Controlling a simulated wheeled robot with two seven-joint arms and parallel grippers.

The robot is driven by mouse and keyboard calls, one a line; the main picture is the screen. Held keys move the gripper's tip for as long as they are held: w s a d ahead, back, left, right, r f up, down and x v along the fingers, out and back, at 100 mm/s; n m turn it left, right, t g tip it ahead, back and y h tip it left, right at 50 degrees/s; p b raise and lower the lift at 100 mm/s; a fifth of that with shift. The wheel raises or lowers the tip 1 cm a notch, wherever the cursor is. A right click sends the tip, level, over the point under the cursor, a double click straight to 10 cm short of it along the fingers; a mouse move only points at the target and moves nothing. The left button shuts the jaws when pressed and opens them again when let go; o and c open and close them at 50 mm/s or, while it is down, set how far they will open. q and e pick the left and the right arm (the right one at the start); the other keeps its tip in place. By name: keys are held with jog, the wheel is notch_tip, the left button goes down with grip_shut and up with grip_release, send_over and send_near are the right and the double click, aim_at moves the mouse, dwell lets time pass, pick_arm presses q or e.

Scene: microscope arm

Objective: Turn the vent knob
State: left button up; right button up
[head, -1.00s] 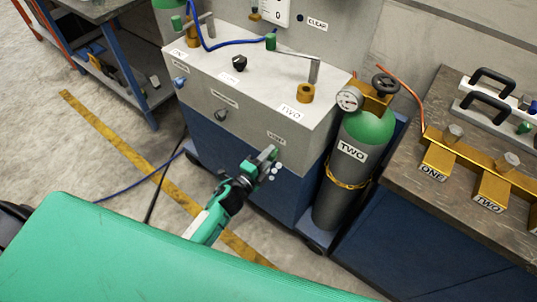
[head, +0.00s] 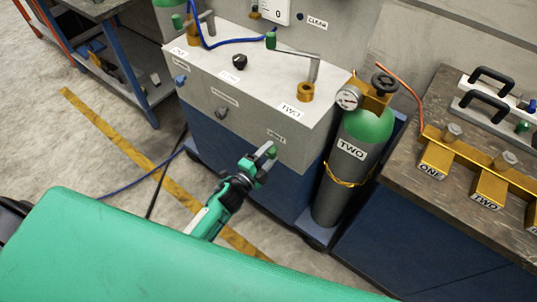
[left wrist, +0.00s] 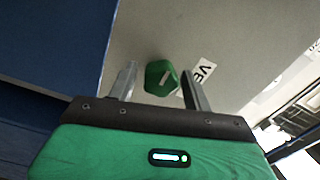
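My left gripper (left wrist: 161,84) is open, with one finger on each side of the knob in the left wrist view. The right finger looks closer to the knob; I cannot tell if it touches. In the head view my left gripper (head: 263,160) is at the front of the grey cabinet (head: 245,100), near its lower right corner, with the knob (head: 271,151) partly hidden. My right gripper is not in view.
A green-topped gas cylinder (head: 340,190) labelled TWO stands right of the cabinet. Black (head: 221,112) and blue (head: 180,81) knobs sit on the cabinet front. A workbench (head: 410,205) with brass fittings is at the right. Floor at the left is mostly clear.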

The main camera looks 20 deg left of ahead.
pick_arm(q)
jog(key=shift+o, duration=0.3)
jog(key=shift+s+a, duration=0.1)
jog(key=shift+s, duration=0.15)
jog(key=b+v, duration=0.1)
jog(key=v, duration=1.2)
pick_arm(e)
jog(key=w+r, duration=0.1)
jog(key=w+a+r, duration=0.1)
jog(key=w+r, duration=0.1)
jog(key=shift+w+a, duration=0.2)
pick_arm(q)
jog(key=shift+s, duration=0.1)
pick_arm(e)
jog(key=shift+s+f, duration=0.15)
